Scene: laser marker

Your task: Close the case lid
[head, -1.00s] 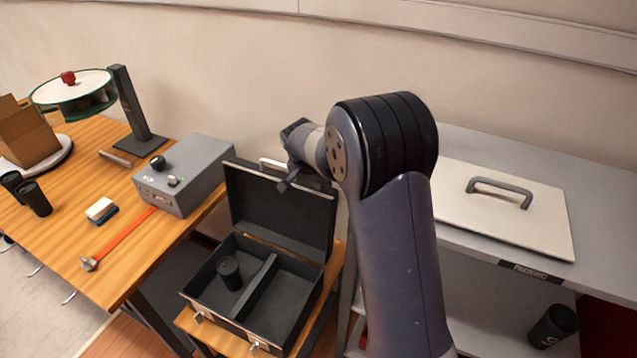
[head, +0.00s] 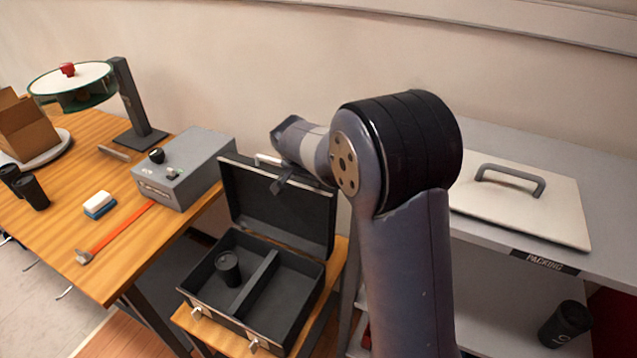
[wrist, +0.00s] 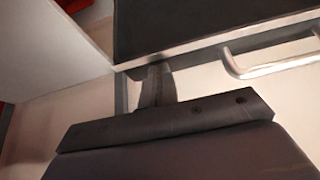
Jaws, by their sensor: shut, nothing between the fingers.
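The black case (head: 215,310) stands open on a small wooden stand, its front latches facing me. Its lid (head: 265,210) is raised nearly upright at the back, with a light handle (head: 268,160) at the top edge. A black cup (head: 228,268) stands in the left compartment. My gripper (head: 279,187) is shut and empty, at the lid's upper part in the head view; contact cannot be told. In the wrist view my gripper (wrist: 155,85) overlaps the lid's metal rim, beside the handle (wrist: 270,68), with the dark lid panel (wrist: 200,22) beyond.
On the left a wooden table (head: 125,215) bears a grey control box (head: 185,170), a hammer (head: 115,232) and an eraser (head: 99,205). On the right a grey shelf (head: 500,150) holds a pale panel with a handle (head: 530,205). A wall stands behind.

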